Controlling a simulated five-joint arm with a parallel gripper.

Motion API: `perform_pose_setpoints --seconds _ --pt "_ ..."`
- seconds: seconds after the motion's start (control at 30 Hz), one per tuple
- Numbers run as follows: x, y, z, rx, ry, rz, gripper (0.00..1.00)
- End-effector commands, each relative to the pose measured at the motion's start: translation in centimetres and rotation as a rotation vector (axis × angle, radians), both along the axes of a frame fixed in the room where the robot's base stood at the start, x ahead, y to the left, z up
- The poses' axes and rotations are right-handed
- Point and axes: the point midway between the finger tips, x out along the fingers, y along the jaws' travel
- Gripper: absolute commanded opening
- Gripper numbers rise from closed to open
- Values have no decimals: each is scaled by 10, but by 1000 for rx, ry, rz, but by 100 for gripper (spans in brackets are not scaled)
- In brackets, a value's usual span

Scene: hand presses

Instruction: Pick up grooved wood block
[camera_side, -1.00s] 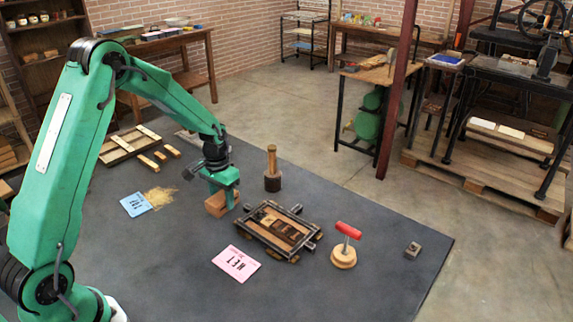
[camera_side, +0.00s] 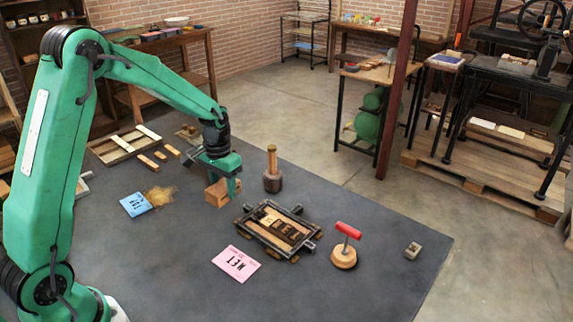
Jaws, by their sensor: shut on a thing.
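The wood block (camera_side: 215,196) is a small tan block left of centre on the dark table. My green gripper (camera_side: 223,187) is shut on it from above, with a finger showing in front of the block's right side. The block appears slightly raised, but I cannot clearly make out a gap beneath it. Its groove is hard to tell at this size, and the gripper hides its top.
A dark press frame (camera_side: 279,230) lies right of the block, with a wooden mallet (camera_side: 272,170) behind it. A red-handled tool (camera_side: 345,247), blue card (camera_side: 135,204), pink card (camera_side: 236,263) and small metal block (camera_side: 413,249) surround it. The table front is clear.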

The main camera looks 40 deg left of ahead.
Motion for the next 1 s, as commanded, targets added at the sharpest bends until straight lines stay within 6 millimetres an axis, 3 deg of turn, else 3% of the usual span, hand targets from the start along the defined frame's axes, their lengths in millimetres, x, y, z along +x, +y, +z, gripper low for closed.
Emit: perform_pose_setpoints --seconds 0.3,0.5,1.0 --pt "-16 -55 35 0 -2 -5 20" --pt "-23 -78 49 0 -2 -2 20" --pt "-28 -90 57 0 0 0 20"
